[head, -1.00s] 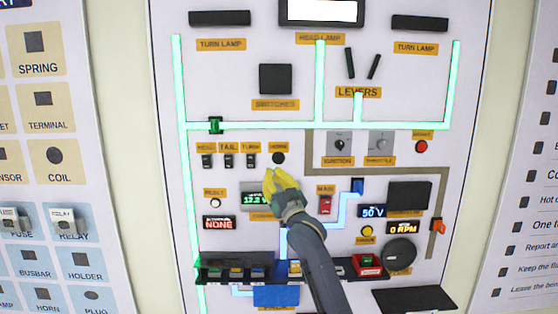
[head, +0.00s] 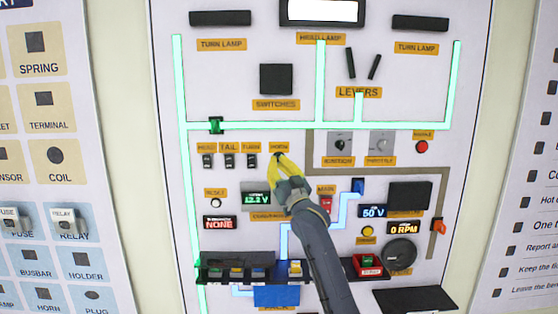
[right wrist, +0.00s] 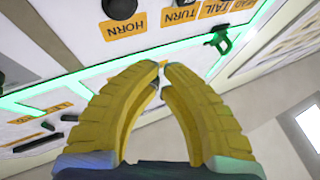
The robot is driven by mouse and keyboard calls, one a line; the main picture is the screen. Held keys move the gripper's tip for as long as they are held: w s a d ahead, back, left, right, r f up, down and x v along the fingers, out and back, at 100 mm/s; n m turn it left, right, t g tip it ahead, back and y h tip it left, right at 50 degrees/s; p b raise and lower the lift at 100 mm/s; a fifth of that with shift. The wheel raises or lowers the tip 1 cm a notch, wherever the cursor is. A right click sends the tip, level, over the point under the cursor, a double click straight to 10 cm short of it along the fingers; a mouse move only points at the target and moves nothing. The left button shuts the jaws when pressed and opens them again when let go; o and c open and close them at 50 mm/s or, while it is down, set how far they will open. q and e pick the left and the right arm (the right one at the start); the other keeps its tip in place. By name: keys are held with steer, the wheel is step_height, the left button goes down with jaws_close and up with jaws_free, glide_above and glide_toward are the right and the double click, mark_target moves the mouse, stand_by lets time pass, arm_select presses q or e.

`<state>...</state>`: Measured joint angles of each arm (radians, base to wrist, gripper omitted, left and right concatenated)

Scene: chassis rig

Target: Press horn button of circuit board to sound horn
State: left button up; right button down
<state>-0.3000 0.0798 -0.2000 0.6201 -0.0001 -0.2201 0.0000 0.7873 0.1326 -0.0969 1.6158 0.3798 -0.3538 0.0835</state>
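The black round horn button sits above my right gripper in the head view, mostly covered by the yellow fingertips. The HORN label (head: 279,147) is just above it. In the right wrist view the dark horn button (right wrist: 118,8) is at the top edge, beside its HORN label (right wrist: 126,29). My right gripper (head: 282,159) is at the button; I cannot tell whether it touches. In the right wrist view its curved yellow fingers (right wrist: 161,68) have tips brought together, with nothing between them. My left gripper is out of view.
Three small switches (head: 229,161) are left of the horn button. The ignition knob (head: 340,145) and a red button (head: 421,147) are to the right. Glowing green lines (head: 300,126) cross the board.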

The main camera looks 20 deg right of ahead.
steer(key=w+d, duration=0.1)
steer(key=w, duration=0.6)
steer(key=shift+d, duration=0.4)
steer(key=shift+w+d, duration=0.25)
steer(key=shift+w, duration=0.6)
stand_by(2.1)
steer(key=shift+s+a, duration=0.1)
steer(key=shift+s, duration=0.05)
steer(key=shift+s+a, duration=0.15)
steer(key=shift+s, duration=0.55)
steer(key=shift+s, duration=0.1)
steer(key=shift+s+a, duration=0.2)
steer(key=shift+s, duration=0.55)
steer(key=shift+s+a, duration=0.25)
steer(key=shift+s, duration=0.55)
steer(key=shift+s+a, duration=0.2)
steer(key=shift+s, duration=0.55)
